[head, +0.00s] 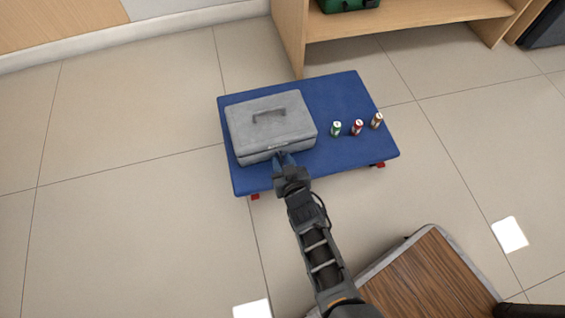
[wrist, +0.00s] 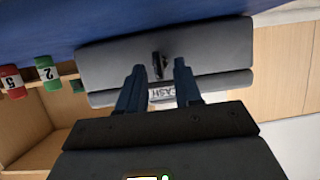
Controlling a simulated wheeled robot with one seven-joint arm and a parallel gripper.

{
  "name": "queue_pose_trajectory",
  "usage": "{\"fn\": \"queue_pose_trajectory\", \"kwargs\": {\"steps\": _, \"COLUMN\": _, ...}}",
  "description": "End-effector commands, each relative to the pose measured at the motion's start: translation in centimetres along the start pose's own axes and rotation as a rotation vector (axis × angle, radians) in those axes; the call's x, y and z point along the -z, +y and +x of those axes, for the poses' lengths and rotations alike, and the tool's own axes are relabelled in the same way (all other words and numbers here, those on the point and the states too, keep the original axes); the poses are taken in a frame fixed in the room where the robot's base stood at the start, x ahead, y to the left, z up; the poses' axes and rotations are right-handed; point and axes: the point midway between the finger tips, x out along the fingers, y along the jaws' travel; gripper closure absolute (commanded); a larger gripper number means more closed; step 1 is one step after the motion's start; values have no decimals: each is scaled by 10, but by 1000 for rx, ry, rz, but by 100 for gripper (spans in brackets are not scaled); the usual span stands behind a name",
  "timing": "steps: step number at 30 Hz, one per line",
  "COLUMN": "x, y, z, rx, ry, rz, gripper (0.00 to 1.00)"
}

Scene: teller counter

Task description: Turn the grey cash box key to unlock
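The grey cash box (head: 262,128) sits closed on the left part of a blue platform (head: 330,92), with a handle on its lid. In the wrist view the box's front face (wrist: 215,55) fills the upper middle, and part of a "CASH" label (wrist: 163,92) shows. A small dark key (wrist: 159,64) sticks out of the front face. My gripper (head: 283,157) is at the front of the box. Its two blue fingers are apart, one on each side of the key, with a gap visible on both sides. The key is hidden in the head view.
A green can (head: 336,128), a red can (head: 357,127) and a brown can (head: 377,120) stand on the platform to the right of the box. A wooden shelf (head: 420,22) stands behind. Tiled floor surrounds the platform.

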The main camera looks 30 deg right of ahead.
Motion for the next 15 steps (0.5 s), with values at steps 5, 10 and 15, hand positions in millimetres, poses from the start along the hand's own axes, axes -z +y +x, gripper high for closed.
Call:
{"fn": "queue_pose_trajectory", "kwargs": {"steps": 5, "x": 0, "y": 0, "z": 5, "rx": -1, "ry": 0, "rz": 0, "gripper": 66}}
{"fn": "queue_pose_trajectory", "kwargs": {"steps": 10, "x": 0, "y": 0, "z": 5, "rx": 0, "ry": 0, "rz": 0, "gripper": 66}}
{"fn": "queue_pose_trajectory", "kwargs": {"steps": 15, "x": 0, "y": 0, "z": 5, "rx": 0, "ry": 0, "rz": 0, "gripper": 77}}
